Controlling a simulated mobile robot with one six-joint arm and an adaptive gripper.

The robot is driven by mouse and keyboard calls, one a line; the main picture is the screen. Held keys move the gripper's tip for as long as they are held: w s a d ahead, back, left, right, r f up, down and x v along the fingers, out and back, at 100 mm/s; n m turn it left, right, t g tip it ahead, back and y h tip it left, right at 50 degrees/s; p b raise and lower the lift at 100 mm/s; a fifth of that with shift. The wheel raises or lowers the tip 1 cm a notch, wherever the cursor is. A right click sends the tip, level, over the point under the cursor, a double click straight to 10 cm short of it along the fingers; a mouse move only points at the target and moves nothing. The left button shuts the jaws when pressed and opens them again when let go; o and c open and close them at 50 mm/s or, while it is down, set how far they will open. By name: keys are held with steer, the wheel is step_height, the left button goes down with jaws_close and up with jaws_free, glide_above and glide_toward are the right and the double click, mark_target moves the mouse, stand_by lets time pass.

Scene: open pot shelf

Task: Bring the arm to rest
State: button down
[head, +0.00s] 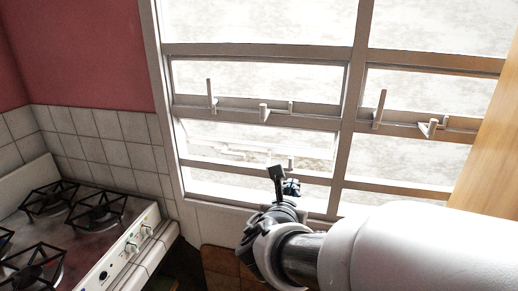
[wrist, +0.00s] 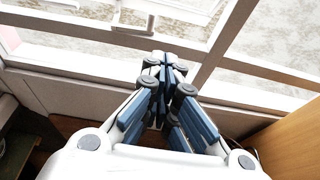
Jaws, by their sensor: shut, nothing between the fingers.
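My gripper (head: 283,183) is raised in front of the window in the head view, at the end of my white arm. It also shows in the wrist view (wrist: 164,62), where its fingers come together at the tips. The gripper is shut and empty. It appears apart from the window frame (head: 348,135), though the exact gap cannot be told.
A white stove (head: 126,245) with black burner grates (head: 99,211) stands at the lower left. The window has several handles (head: 211,95). A wooden panel (head: 491,140) stands at the right edge. A brown tiled or wooden surface (head: 217,262) lies below the gripper.

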steer(key=s+d+f+m+g+h, duration=0.2)
steer(key=s+d+m+g, duration=0.5)
steer(key=s+d+m, duration=0.85)
steer(key=s+a+f+m+g+y, duration=0.1)
steer(key=s+a+f+m+y, duration=0.1)
steer(key=s+a+m, duration=0.4)
steer(key=s+a+f+m+g+y, duration=0.1)
steer(key=s+a+m+y, duration=0.3)
steer(key=m, duration=0.6)
steer(key=s+a, duration=0.2)
steer(key=a, duration=0.1)
steer(key=shift+f+m+y, duration=0.35)
steer(key=shift+y, duration=0.05)
steer(key=shift+a, duration=0.15)
